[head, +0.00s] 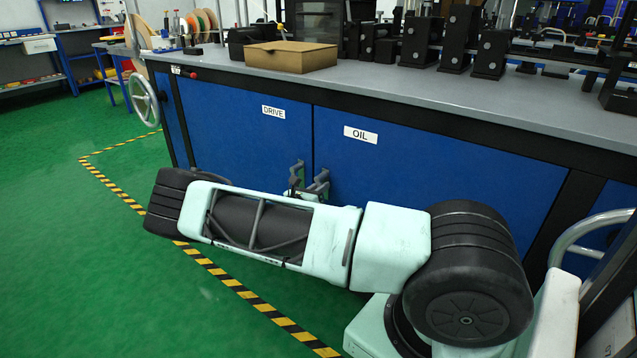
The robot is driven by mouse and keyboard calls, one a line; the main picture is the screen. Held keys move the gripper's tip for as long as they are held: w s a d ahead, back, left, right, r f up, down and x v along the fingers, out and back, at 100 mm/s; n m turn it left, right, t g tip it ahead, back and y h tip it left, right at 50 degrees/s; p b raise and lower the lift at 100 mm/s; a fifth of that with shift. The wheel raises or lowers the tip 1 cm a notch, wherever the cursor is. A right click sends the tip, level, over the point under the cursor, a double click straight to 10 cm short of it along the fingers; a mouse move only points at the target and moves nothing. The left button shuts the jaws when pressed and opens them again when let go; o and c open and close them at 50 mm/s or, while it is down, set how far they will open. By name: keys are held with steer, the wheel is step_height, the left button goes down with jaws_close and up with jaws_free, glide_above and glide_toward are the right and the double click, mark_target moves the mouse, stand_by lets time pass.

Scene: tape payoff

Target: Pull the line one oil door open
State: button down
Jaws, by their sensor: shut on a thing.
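The oil door (395,165) is a blue panel with a white OIL label, under the grey worktop. It looks shut, level with the blue drive door (235,130) on its left. Grey handle parts show on both sides of the seam between the doors; the oil door handle (322,182) is the right one. My gripper (303,187) is at these handles and is shut on the oil door handle. My own arm crosses in front and hides most of the gripper, the handle's lower part and the lower doors, so the exact grip is hard to see.
A cardboard box (290,56) and several black machine blocks stand on the worktop (400,88). A handwheel (145,100) is at the bench's left end. A yellow-black floor stripe (245,292) runs before the bench. The green floor at left is clear.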

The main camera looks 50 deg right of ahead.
mark_target(333, 177)
steer(key=n+p, duration=0.1)
steer(key=n, duration=0.1)
steer(key=s+n+p, duration=0.1)
steer(key=p, duration=0.1)
steer(key=shift+r+n, duration=0.4)
steer(key=n+p, duration=0.2)
steer(key=n, duration=0.1)
steer(key=shift+s+r+n+p, duration=0.25)
steer(key=shift+n+p, duration=0.05)
steer(key=shift+p, duration=0.1)
steer(key=n+p, duration=0.1)
steer(key=n, duration=0.2)
steer(key=shift+s+r+n+p, duration=0.2)
steer(key=shift+r+n+p, duration=0.1)
steer(key=shift+p, duration=0.05)
steer(key=shift+s+r+n+p, duration=0.1)
steer(key=shift+r+n+p, duration=0.15)
steer(key=shift+n, duration=0.65)
steer(key=shift+r+n+p, duration=0.1)
steer(key=shift+n+p, duration=0.2)
steer(key=shift+n, duration=0.6)
steer(key=s+a+n+t+p, duration=0.2)
steer(key=s+a+t+p, duration=0.1)
steer(key=a, duration=0.8)
steer(key=s+a+n+t+y+p, duration=0.1)
steer(key=s+a+p, duration=0.4)
steer(key=a, duration=0.6)
steer(key=shift+s+a+n+t+y, duration=0.25)
steer(key=shift+s+n+t, duration=0.3)
steer(key=shift+t, duration=0.55)
